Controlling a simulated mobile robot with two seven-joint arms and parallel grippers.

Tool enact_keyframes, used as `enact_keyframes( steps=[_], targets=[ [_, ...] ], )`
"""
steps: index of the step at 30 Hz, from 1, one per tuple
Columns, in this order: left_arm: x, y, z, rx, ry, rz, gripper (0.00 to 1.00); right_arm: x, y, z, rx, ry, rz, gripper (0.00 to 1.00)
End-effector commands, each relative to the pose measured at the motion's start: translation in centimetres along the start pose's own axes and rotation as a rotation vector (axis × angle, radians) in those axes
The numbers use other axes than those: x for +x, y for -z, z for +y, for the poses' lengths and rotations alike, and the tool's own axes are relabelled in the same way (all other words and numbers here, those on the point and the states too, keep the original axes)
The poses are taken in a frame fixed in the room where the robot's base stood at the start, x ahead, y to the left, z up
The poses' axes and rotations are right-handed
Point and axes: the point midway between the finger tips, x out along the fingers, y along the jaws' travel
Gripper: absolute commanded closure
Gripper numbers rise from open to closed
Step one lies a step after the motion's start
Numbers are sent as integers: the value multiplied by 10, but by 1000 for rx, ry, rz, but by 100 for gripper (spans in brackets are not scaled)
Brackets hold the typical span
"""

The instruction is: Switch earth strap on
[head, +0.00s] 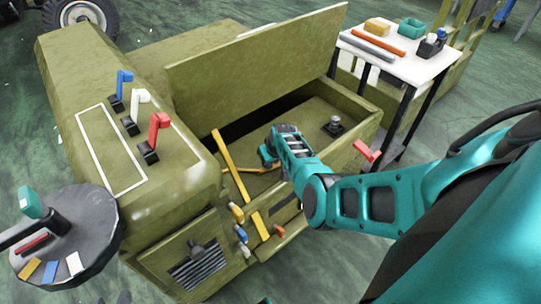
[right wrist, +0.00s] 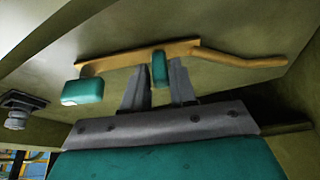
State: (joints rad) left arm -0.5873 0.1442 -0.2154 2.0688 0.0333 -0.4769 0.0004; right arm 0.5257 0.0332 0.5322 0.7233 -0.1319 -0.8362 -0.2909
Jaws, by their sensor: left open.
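Inside the open box of the olive chassis, my right gripper (head: 268,152) reaches low, seen from behind in the head view. In the right wrist view its two grey fingers (right wrist: 158,85) stand either side of a small teal block (right wrist: 158,67) at a bent yellow bar (right wrist: 115,58). I cannot tell whether they touch it. A second teal block (right wrist: 82,92) sits at the bar's left end. No label shows which part is the earth strap. Only the dark fingertips of my left gripper (head: 112,298) show at the bottom edge, apart and empty, away from the box.
Blue (head: 123,82), white (head: 138,103) and red (head: 157,130) levers stand on the chassis top. A raised lid (head: 255,65) stands behind the box. A red handle (head: 367,151) juts from its right side. A white table (head: 400,62) stands at the right back.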

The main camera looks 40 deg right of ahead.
Motion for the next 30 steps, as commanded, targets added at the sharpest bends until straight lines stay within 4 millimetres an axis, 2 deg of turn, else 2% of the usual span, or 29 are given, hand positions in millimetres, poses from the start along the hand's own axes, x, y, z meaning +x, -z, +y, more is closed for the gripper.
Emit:
enact_keyframes(
  steps=[1,6,12,16,20,24,30],
  targets=[
    [0,0,0,1,0,-1,57,0,1,0,0,0,1,69],
    [0,-1,-1,5,0,-3,57,-1,2,0,-1,0,3,55],
    [-2,-3,-2,10,-1,-8,57,-2,3,0,-2,0,5,55],
    [-6,1,-2,11,0,-12,57,-10,4,0,-2,-1,5,55],
    [-14,13,-1,11,0,-12,57,-28,4,0,-2,0,6,55],
    [-24,29,-3,16,9,2,57,-57,4,0,-3,-1,5,55],
    [-34,23,-15,18,40,-18,57,-93,3,0,-2,0,5,55]
  ],
)
